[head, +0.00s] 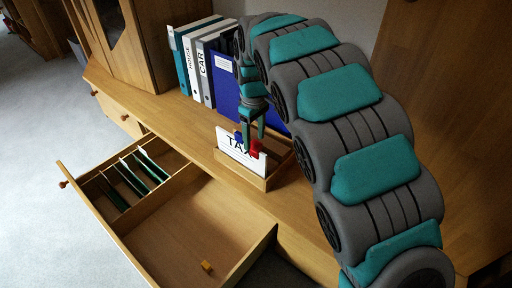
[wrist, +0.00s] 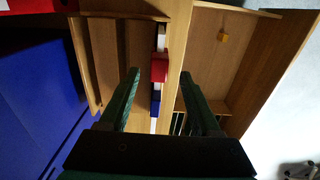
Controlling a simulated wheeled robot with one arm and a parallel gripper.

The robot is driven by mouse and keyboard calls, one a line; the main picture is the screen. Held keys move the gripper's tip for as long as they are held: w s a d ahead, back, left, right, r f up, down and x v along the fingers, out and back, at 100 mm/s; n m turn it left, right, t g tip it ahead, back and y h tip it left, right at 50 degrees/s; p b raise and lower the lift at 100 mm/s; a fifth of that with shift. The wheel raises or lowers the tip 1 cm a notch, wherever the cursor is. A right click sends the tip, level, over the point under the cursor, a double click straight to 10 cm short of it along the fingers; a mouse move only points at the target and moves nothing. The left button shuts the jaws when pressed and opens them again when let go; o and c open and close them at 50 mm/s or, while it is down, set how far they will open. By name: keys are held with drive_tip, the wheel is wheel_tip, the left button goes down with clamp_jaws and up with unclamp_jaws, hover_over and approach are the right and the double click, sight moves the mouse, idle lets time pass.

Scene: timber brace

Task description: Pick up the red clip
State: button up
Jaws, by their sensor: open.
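The red clip (head: 256,148) sits on the upper edge of a white card marked "TAX" (head: 229,148), which stands upright in a small wooden tray (head: 240,175) on the cabinet top. In the wrist view the red clip (wrist: 159,70) shows between my two fingertips, with the card's edge running past it. A blue clip (head: 238,136) is on the same card, and it also shows in the wrist view (wrist: 156,104), nearer my palm. My gripper (head: 253,132) is open above the card, pointing down. Its fingers (wrist: 161,74) lie either side of the card, apart from the clip in the wrist view.
Binders and a blue folder (head: 226,92) stand behind the tray. An open drawer (head: 170,227) juts out in front, with dark dividers (head: 128,178) and a small orange block (head: 207,266). Bare cabinet top (head: 170,115) lies left of the tray.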

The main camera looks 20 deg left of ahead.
sight(256, 142)
drive_tip(key=f, duration=0.4)
drive_tip(key=shift+d+f, duration=0.3)
drive_tip(key=shift+f, duration=0.05)
clamp_jaws()
